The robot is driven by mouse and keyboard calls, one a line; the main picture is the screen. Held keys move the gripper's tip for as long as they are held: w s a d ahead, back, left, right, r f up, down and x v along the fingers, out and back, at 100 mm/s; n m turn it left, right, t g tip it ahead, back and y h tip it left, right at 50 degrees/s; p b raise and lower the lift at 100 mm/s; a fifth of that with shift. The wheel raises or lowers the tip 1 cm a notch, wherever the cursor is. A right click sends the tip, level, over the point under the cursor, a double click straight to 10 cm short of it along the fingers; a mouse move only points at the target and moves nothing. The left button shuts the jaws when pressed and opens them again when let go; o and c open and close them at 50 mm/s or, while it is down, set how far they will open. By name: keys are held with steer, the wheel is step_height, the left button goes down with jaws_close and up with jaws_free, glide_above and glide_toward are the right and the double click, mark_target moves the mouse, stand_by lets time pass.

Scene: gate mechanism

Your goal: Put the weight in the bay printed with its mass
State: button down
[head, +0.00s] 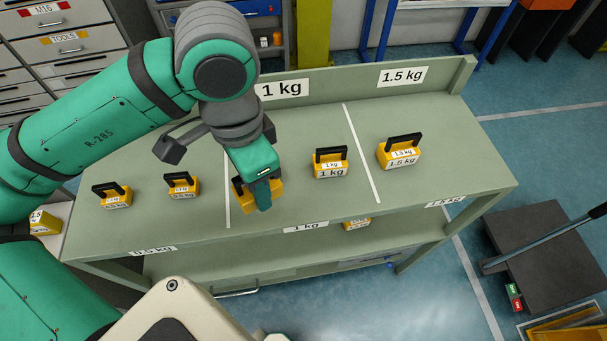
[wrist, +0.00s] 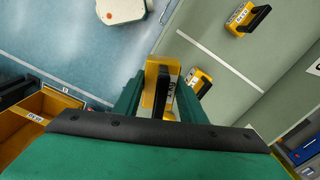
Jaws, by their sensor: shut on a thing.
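My gripper (head: 262,192) is shut on a yellow weight (head: 277,192) with a dark handle. The held weight is over the front part of the middle bay of the green bench (head: 300,130), just right of the left white divider line. I cannot tell if it touches the bench top. Its printed mass is hidden in the head view. The middle bay's sign (head: 281,89) reads 1 kg. A 1 kg weight (head: 331,164) stands in the same bay, right of my gripper.
A 1.5 kg weight (head: 399,152) stands in the right bay, under the 1.5 kg sign (head: 402,76). Two smaller weights (head: 112,196) (head: 182,185) stand in the left bay. Another weight (head: 357,223) is on the lower shelf, and one (head: 44,223) at far left.

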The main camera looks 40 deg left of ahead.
glide_toward(300, 194)
steer(key=shift+s+a+f, duration=0.1)
steer(key=shift+s+f, duration=0.2)
steer(key=shift+s, duration=0.55)
steer(key=shift+w+f, duration=0.75)
steer(key=shift+f, duration=0.1)
steer(key=shift+w+f, duration=0.15)
steer(key=shift+f, duration=1.55)
steer(key=shift+f, duration=0.1)
steer(key=c, duration=1.1)
jaws_free()
steer(key=shift+f, duration=0.1)
step_height(300, 194, up, 12)
steer(key=shift+r, duration=0.2)
